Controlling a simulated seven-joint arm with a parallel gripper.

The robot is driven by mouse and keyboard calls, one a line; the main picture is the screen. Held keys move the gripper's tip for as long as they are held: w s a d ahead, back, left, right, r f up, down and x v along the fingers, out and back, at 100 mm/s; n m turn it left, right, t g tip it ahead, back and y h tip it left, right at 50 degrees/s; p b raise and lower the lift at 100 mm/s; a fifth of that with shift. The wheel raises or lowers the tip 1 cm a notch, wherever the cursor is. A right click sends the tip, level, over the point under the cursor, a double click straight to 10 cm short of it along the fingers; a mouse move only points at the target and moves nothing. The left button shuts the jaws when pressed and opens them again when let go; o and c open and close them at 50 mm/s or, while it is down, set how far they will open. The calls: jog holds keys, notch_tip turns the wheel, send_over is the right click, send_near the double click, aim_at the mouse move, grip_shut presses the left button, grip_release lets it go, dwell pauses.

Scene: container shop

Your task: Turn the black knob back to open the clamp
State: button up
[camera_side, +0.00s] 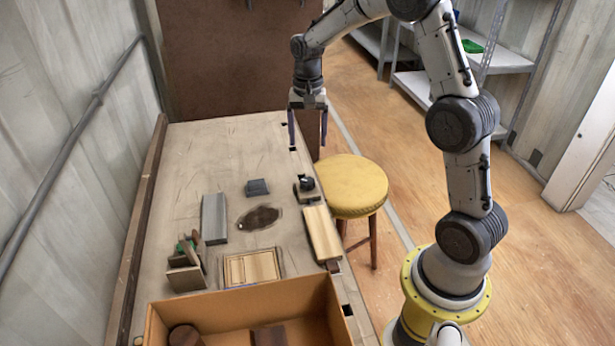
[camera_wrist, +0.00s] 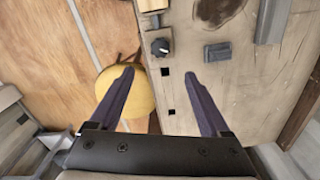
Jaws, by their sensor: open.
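The black knob (camera_side: 306,182) sits on a small clamp (camera_side: 307,193) at the right edge of the workbench (camera_side: 200,150). In the wrist view the knob (camera_wrist: 160,46) is ahead of my gripper, with the clamp's light body (camera_wrist: 153,14) beyond it. My gripper (camera_side: 308,144) is open and empty, fingers pointing down, above the bench's far right edge and apart from the knob. In the wrist view its two dark fingers (camera_wrist: 162,77) are spread wide. How far the clamp is closed cannot be told.
A yellow stool (camera_side: 355,184) stands against the bench's right side. Grey blocks (camera_side: 214,218) (camera_side: 257,187), a wooden board (camera_side: 322,234), a framed tray (camera_side: 228,270), a tool holder (camera_side: 186,272) and a cardboard box (camera_side: 240,305) occupy the near bench. The far bench is mostly clear.

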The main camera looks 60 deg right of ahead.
aim_at(308, 181)
notch_tip(308, 181, down, 13)
jog(key=shift+f, duration=0.15)
dwell(0.4)
grip_shut()
dwell(0.3)
